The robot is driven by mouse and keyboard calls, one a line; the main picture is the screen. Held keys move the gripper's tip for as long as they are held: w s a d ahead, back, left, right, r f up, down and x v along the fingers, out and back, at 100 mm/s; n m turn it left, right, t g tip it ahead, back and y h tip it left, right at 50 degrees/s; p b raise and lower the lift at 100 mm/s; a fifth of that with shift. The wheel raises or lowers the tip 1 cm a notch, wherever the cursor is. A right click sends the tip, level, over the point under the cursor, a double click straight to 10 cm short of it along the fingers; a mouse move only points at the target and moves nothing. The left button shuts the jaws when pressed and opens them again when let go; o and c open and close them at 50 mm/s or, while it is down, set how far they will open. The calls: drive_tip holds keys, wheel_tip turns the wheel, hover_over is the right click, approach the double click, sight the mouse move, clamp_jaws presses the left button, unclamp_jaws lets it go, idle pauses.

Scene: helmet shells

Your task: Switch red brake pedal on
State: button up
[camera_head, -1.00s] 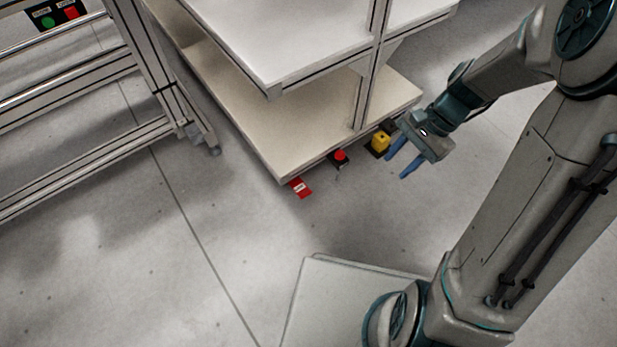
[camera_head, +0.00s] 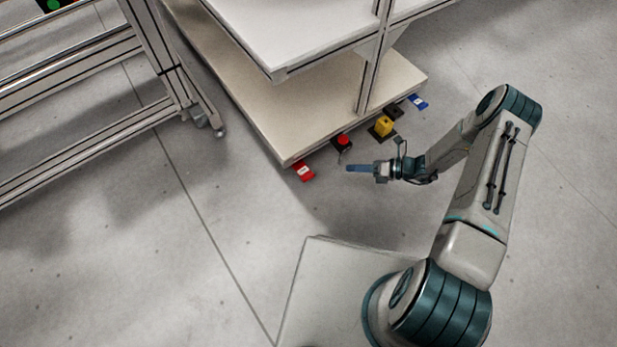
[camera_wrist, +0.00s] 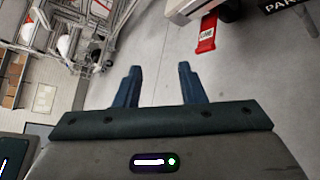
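The red brake pedal (camera_head: 303,172) is a small flat red piece with a white label, low at the front corner of the shelf unit. In the wrist view the red pedal (camera_wrist: 206,35) shows at the upper right, beyond and to the right of the fingers. My gripper (camera_head: 348,168) is to the right of the pedal, apart from it, with its fingers pointing left. In the wrist view my gripper (camera_wrist: 159,72) has two blue fingers apart with nothing between them.
A red button (camera_head: 343,140), a yellow block (camera_head: 383,126) and a blue pedal (camera_head: 418,102) line the edge of the lower shelf (camera_head: 300,115). A metal frame (camera_head: 165,70) stands at the left. The floor in front is clear.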

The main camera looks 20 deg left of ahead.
sight(308, 178)
drive_tip(key=s+a+f+m+t+y, duration=0.1)
drive_tip(key=s+f+m+t, duration=0.15)
drive_tip(key=f+m, duration=0.4)
drive_tip(key=s+a+f+m+t, duration=0.1)
drive_tip(key=a+f+m+t, duration=0.1)
drive_tip(key=f+m+t, duration=0.35)
drive_tip(key=shift+g, duration=0.7)
drive_tip(key=b+x, duration=0.1)
drive_tip(key=x, duration=0.3)
drive_tip(key=f+b+x, duration=0.1)
drive_tip(key=x, duration=0.4)
drive_tip(key=f+b+x, duration=0.1)
drive_tip(key=x, duration=0.3)
drive_tip(key=shift+a, duration=0.15)
